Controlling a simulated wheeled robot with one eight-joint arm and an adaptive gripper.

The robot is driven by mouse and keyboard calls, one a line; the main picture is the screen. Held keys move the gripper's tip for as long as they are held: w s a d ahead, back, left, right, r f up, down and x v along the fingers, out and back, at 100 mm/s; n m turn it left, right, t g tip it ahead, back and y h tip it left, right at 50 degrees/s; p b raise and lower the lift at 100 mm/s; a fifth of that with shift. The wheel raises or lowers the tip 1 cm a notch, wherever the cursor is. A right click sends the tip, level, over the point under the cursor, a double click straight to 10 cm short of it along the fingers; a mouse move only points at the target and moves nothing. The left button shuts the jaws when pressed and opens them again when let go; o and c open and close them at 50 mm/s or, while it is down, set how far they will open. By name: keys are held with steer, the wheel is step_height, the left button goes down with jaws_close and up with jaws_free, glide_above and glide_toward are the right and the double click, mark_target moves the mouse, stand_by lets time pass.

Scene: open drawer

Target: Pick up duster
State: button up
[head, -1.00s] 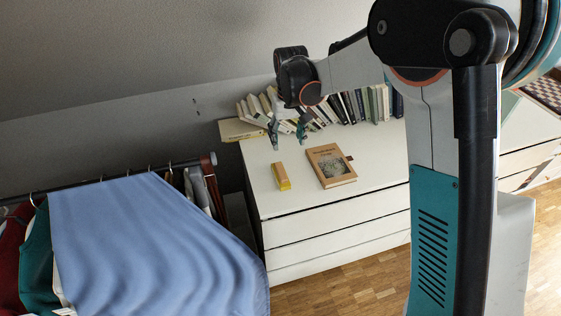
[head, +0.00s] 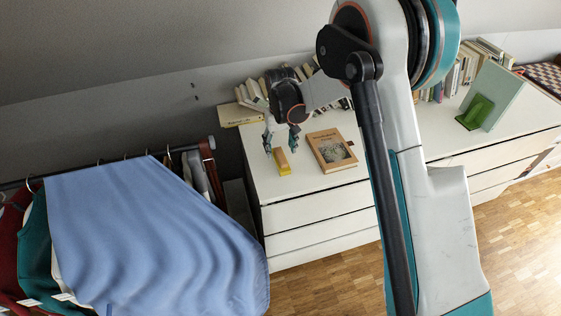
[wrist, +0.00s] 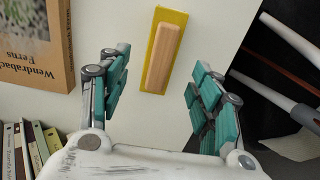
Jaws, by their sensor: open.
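The duster (head: 282,160) is a small yellow block with a wooden-coloured back, lying on the white dresser top near its left end. In the wrist view the duster (wrist: 164,52) lies ahead of the fingertips, roughly between their lines, with its long side pointing away from me. My gripper (head: 281,142) is just above and behind the duster in the head view. In the wrist view my gripper (wrist: 160,95) has its teal-padded fingers spread wide with nothing between them.
A brown book (head: 332,150) lies right of the duster on the white dresser (head: 310,185). Several books (head: 252,95) stand or lean along the back. A green bookend (head: 475,112) stands further right. A clothes rack with a blue cloth (head: 150,235) is at the left.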

mark_target(280, 155)
step_height(280, 155, down, 5)
steer(key=shift+s+b, duration=0.15)
steer(key=shift+b, duration=1)
steer(key=c, duration=1.2)
